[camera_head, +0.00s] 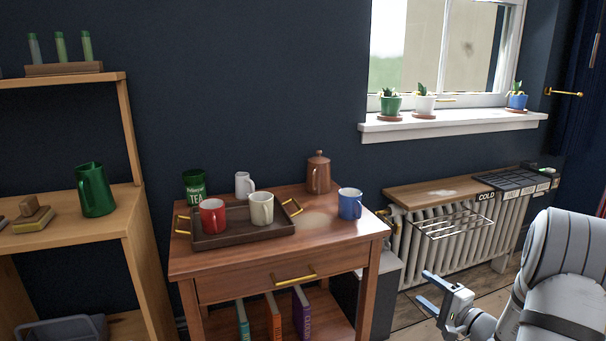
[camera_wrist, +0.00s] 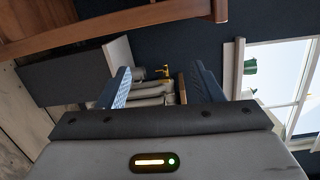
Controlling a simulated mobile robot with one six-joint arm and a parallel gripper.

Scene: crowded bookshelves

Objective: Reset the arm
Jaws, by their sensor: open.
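My gripper (camera_head: 438,293) is at the lower right of the head view, beside my white arm, in front of the radiator. It is open and empty, apart from the furniture. In the wrist view my gripper (camera_wrist: 162,84) shows two blue fingers spread wide, with the radiator (camera_wrist: 152,92) visible between and beyond them. The wooden side table (camera_head: 350,247) stands to the left of my gripper. It also shows at the upper left of the wrist view (camera_wrist: 110,28), which is turned sideways.
The table holds a dark tray (camera_head: 245,236) with mugs, a blue mug (camera_head: 350,203), a copper pot (camera_head: 318,174) and a green tea tin (camera_head: 194,187). A wire rack (camera_head: 452,226) juts from the radiator. A wooden shelf (camera_head: 70,238) stands left. Some floor is clear below the radiator.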

